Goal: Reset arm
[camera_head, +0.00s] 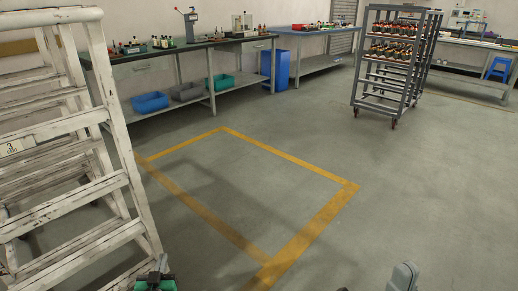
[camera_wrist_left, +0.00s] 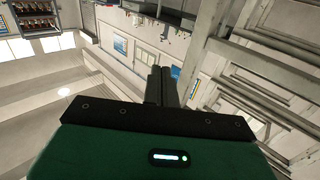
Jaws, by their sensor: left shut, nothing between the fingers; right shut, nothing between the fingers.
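My left gripper (camera_head: 156,274) shows at the bottom left of the head view, in front of the white ladder's foot. In the left wrist view its two dark fingers (camera_wrist_left: 162,86) are together with nothing between them, beyond the green gripper body. A grey part of my right arm (camera_head: 403,279) comes in at the bottom right of the head view. I cannot make out a right gripper there; only a small dark tip shows at the bottom edge.
A worn white ladder (camera_head: 112,155) stands close on the left. A yellow floor outline (camera_head: 320,220) encloses bare floor ahead. A wheeled rack (camera_head: 396,60) stands at the back right. A workbench (camera_head: 200,44) with blue, grey and green bins below lines the back wall. The middle floor is clear.

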